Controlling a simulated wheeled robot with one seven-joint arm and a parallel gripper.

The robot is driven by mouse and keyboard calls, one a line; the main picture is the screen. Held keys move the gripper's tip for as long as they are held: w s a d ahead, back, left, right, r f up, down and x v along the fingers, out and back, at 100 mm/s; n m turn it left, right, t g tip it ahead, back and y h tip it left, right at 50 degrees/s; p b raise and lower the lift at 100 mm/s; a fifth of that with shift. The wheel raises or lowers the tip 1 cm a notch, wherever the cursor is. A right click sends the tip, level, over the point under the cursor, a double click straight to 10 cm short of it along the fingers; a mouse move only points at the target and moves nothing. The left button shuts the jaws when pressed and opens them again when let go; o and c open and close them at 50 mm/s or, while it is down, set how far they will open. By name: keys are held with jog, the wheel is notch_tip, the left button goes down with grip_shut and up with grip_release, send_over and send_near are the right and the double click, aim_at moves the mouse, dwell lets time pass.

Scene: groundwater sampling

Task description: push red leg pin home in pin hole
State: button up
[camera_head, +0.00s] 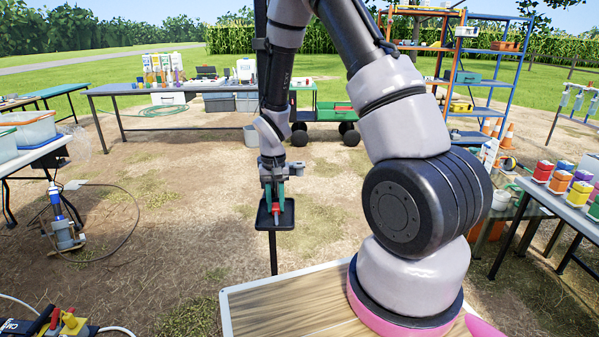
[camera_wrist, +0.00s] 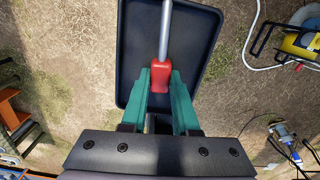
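The red leg pin has a red grip (camera_wrist: 161,76) and a straight grey metal shaft, which runs up out of the wrist view. In the head view its red part (camera_head: 276,211) shows small, in front of a black tray. My gripper (camera_wrist: 161,83) has teal fingers, one on each side of the red grip. They appear closed on it. In the head view my gripper (camera_head: 274,196) is over the tray. Whether the pin touches the tray cannot be told. I cannot make out the pin hole in either view.
The black tray (camera_head: 287,216) stands on a thin black post. A wood-topped surface (camera_head: 290,308) lies in front, below my arm. A long table (camera_head: 215,88) stands behind, with side tables left and right. Bare ground around the post is mostly clear.

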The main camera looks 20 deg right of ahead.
aim_at(276, 205)
grip_shut()
jog(key=shift+r, duration=3.55)
